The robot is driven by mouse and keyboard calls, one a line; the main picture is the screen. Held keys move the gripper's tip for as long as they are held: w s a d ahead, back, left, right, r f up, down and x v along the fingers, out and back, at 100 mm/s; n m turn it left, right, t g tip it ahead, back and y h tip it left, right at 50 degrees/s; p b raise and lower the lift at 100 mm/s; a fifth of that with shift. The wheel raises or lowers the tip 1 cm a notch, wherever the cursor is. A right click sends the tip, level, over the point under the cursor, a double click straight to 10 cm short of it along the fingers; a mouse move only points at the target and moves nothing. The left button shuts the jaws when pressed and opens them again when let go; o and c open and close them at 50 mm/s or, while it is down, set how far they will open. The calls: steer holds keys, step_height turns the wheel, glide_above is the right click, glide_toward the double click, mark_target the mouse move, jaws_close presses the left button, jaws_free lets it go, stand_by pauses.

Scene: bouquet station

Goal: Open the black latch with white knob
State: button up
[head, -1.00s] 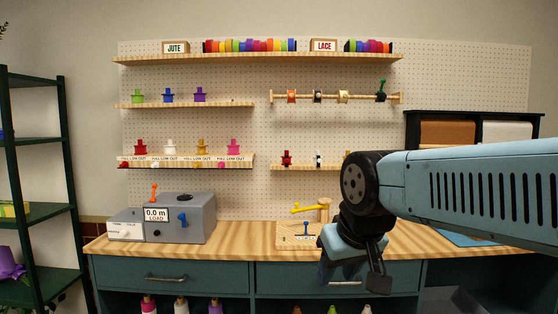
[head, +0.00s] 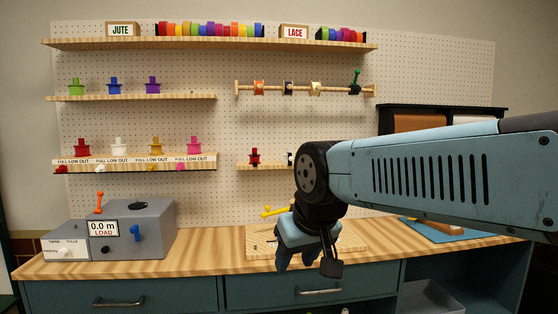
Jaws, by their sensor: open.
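On the lower right shelf (head: 262,167), a small black piece with a white part (head: 290,158) shows at the edge of my arm, partly hidden by it. It may be the black latch with white knob, but it is too small to tell, and so is its position. My gripper (head: 306,263) is open and empty. It points down over the workbench, below and to the right of that piece and well apart from it.
A grey machine (head: 155,220) with orange and blue levers stands at the left of the workbench (head: 205,252). A wooden board (head: 255,250) with a yellow-handled fixture (head: 272,211) is partly behind my gripper. Shelves with spools hang above. Bare bench lies between machine and board.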

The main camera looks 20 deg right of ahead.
steer(key=w+d+r+m+t+h, duration=0.1)
steer(key=w+d+r+t, duration=0.15)
steer(key=w, duration=0.55)
steer(key=w+d+r+m+t, duration=0.1)
steer(key=w+d+r+m, duration=0.1)
steer(key=w+d, duration=0.35)
steer(key=w+d+r+m+t+h, duration=0.1)
steer(key=w+r, duration=0.1)
steer(key=w, duration=0.8)
steer(key=m+t+h, duration=0.3)
steer(key=t, duration=0.4)
glide_toward(291, 159)
steer(key=x, duration=1.2)
steer(key=shift+s, duration=0.1)
jaws_close()
